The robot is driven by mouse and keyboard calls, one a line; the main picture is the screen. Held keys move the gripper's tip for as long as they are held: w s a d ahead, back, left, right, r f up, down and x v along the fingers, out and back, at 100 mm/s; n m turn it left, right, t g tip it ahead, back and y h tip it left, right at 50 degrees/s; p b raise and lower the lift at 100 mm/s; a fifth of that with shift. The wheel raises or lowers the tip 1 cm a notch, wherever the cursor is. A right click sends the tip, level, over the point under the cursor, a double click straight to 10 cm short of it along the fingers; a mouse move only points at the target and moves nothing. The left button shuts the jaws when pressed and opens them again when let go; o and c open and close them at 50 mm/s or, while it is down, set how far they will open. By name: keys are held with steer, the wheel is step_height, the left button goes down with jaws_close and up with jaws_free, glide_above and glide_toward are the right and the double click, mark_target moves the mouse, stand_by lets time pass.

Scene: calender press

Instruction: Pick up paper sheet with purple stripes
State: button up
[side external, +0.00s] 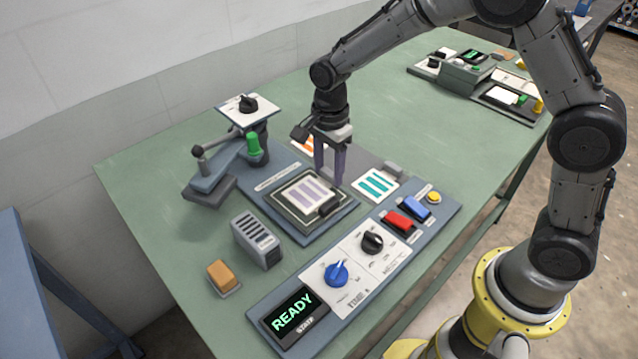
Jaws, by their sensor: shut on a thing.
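The paper sheet with purple stripes (302,194) is white and lies about level over the framed square plate of the press bed (308,231). My gripper (329,182) points down at the sheet's far right edge, with its fingers shut on that edge. The fingertips are partly hard to make out, and I cannot tell whether the sheet touches the plate.
A teal-striped sheet (375,185) lies to the right, and an orange-striped sheet (303,145) lies behind my gripper. A lever press (225,165) stands at left. A slotted grey block (257,240), a sponge-like orange block (223,274) and a control panel reading READY (294,315) are nearer.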

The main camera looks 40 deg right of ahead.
steer(key=shift+c, duration=0.7)
